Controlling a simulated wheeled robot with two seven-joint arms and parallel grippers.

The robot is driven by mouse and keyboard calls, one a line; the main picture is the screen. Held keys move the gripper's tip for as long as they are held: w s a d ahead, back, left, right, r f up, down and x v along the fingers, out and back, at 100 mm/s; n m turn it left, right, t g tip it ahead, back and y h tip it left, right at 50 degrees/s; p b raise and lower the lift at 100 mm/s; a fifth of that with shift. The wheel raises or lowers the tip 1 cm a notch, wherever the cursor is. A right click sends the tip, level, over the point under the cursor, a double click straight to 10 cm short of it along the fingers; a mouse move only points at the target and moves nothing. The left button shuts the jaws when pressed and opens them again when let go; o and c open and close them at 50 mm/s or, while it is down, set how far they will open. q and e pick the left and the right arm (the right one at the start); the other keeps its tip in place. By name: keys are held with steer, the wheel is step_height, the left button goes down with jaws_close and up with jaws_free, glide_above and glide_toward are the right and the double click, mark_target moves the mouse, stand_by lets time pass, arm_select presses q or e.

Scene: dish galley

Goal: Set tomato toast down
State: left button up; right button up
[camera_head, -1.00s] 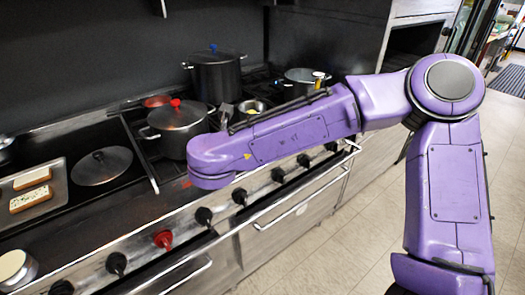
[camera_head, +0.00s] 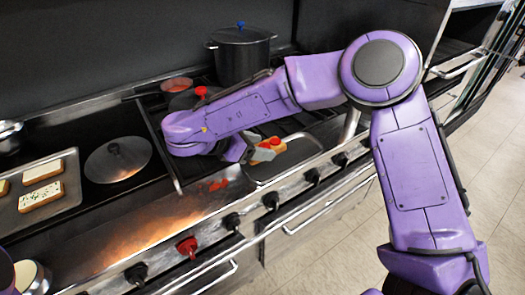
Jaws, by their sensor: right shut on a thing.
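The tomato toast (camera_head: 266,150), a small bread slice with red pieces on top, is in my right gripper (camera_head: 255,152). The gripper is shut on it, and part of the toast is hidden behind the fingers. It is over the left back part of a dark, metal-rimmed tray (camera_head: 292,164) on the stove front. I cannot tell whether the toast touches the tray. My left gripper is not in view.
Another tray (camera_head: 74,198) at the left holds white-topped toasts (camera_head: 41,195). A round lid (camera_head: 118,160) lies right of it. A tall black pot (camera_head: 241,55) stands behind my right arm; a red-knobbed lid (camera_head: 201,93) is partly hidden by it. The tray's right part is bare.

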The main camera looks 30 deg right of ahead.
mark_target(260, 168)
steer(key=f, duration=0.1)
steer(key=w+d+f, duration=0.1)
steer(key=f, duration=0.1)
steer(key=shift+w+d+p, duration=0.35)
steer(key=shift+d+p, duration=0.05)
step_height(260, 168, down, 4)
steer(key=shift+w+d+r+p, duration=0.15)
steer(key=shift+r+p, duration=0.1)
steer(key=shift+p, duration=0.55)
steer(key=shift+c, duration=0.6)
steer(key=o, duration=0.9)
steer(key=shift+a+r+b, duration=0.1)
steer(key=shift+a+b, duration=0.2)
steer(key=b+v, duration=0.3)
steer(key=v, duration=0.8)
steer(key=shift+a+r, duration=0.2)
steer(key=shift+r, duration=0.05)
